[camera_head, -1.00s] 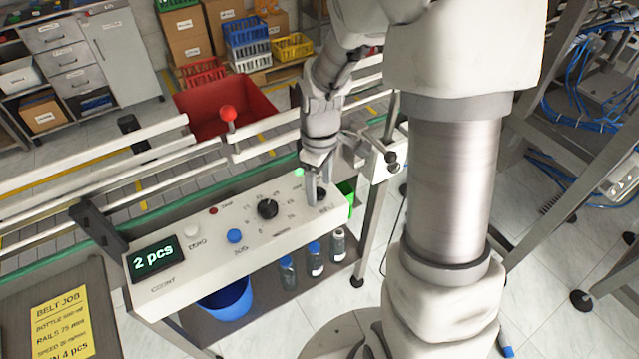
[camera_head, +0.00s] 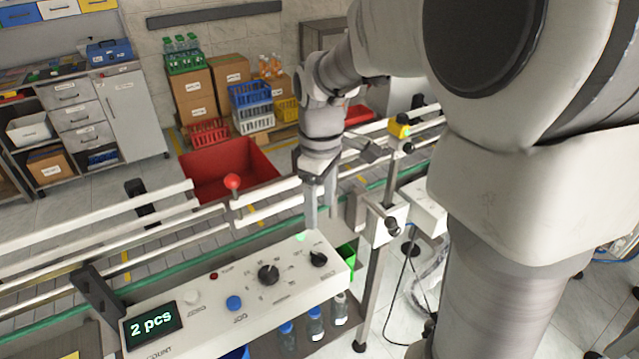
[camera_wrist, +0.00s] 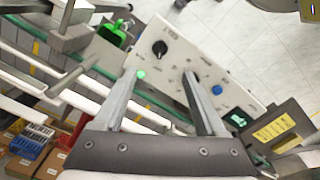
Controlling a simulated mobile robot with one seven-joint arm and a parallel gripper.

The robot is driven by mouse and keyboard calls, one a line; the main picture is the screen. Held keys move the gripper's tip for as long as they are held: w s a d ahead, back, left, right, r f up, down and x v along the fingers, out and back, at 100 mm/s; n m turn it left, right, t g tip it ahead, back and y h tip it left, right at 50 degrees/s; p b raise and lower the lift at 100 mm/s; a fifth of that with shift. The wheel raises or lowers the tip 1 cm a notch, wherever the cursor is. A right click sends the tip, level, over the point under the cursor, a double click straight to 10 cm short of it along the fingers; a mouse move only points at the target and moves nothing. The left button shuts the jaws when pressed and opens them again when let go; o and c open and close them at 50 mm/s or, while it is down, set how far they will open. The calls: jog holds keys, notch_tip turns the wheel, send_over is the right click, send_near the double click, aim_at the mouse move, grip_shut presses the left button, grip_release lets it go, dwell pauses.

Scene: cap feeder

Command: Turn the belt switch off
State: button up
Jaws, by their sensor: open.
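The belt switch is a black rotary knob (camera_head: 318,258) at the right end of the white control panel (camera_head: 215,318). It also shows in the wrist view (camera_wrist: 159,47), beside the belt label. I cannot read its setting surely. A green lamp (camera_head: 300,237) near it looks lit, and shows beside a fingertip in the wrist view (camera_wrist: 141,74). My gripper (camera_head: 322,222) is open and empty, pointing down, above and behind the panel's right end. In the wrist view the fingers (camera_wrist: 163,74) stand apart with the knob beyond their tips, not between them.
A larger black dial (camera_head: 268,274), a blue button (camera_head: 234,303) and a display reading 2 pcs (camera_head: 152,324) are on the panel.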

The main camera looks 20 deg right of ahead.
notch_tip(320, 180, up, 4)
jog(key=shift+f, duration=0.1)
dwell(0.4)
jog(key=s+r+m+t, duration=0.2)
jog(key=s+m, duration=0.2)
jog(key=s, duration=0.3)
jog(key=s+r+m+t, duration=0.2)
jog(key=s+m, duration=0.3)
jog(key=s, duration=0.3)
jog(key=shift+s+a+r+t, duration=0.15)
jog(key=shift+r+t, duration=0.15)
jog(key=shift+t, duration=0.5)
